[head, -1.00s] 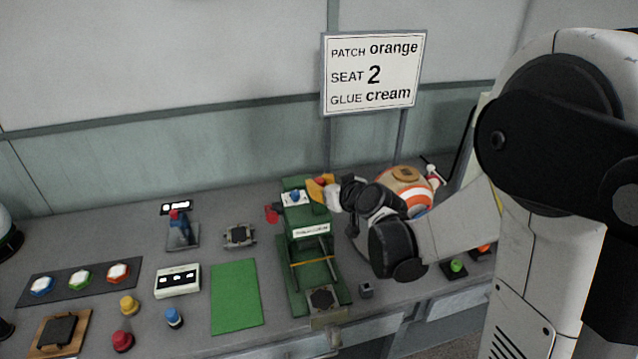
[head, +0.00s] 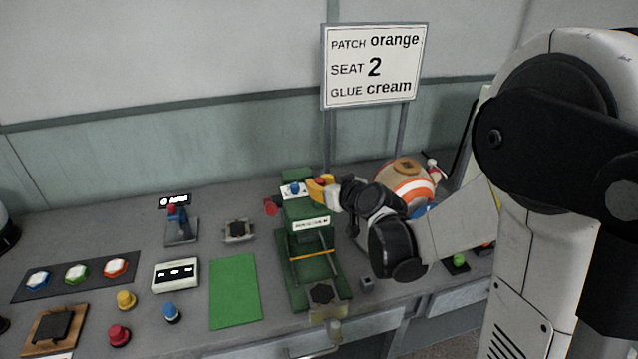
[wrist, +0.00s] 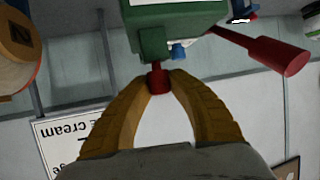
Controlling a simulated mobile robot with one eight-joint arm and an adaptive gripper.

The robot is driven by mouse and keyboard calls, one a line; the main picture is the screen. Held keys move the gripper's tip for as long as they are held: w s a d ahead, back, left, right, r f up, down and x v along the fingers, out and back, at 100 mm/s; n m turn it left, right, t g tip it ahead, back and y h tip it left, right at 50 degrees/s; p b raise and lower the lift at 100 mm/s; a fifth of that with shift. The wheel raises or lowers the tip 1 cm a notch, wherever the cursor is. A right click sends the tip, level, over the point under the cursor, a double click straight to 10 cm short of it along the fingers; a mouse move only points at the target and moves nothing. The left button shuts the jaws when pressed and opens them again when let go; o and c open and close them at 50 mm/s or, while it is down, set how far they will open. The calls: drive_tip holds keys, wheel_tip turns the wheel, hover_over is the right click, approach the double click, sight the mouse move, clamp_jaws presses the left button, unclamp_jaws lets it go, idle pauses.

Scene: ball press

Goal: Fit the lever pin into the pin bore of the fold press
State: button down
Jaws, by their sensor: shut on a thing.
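The green fold press (head: 297,265) stands on the bench, with a white label on its front and a red lever handle (head: 271,207) out to its left. My gripper (head: 316,188) is at the right side of the press head. In the wrist view, the yellow fingers of my gripper (wrist: 161,82) are shut on the red lever pin (wrist: 157,76). The pin's far end meets the green press block (wrist: 165,38). The pin bore is hidden, and I cannot tell how deep the pin sits. The lever's red handle (wrist: 282,56) also shows at the right.
A striped orange and white ball (head: 413,188) is close behind my wrist. A sign (head: 374,65) stands behind the press. A green mat (head: 235,290), a white box (head: 176,274) and several coloured buttons and knobs lie to the left.

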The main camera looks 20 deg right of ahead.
drive_tip(key=shift+f+b, duration=0.5)
drive_tip(key=shift+f, duration=0.1)
drive_tip(key=c, duration=1.2)
unclamp_jaws()
drive_tip(key=shift+r, duration=0.1)
drive_tip(key=v, duration=1.2)
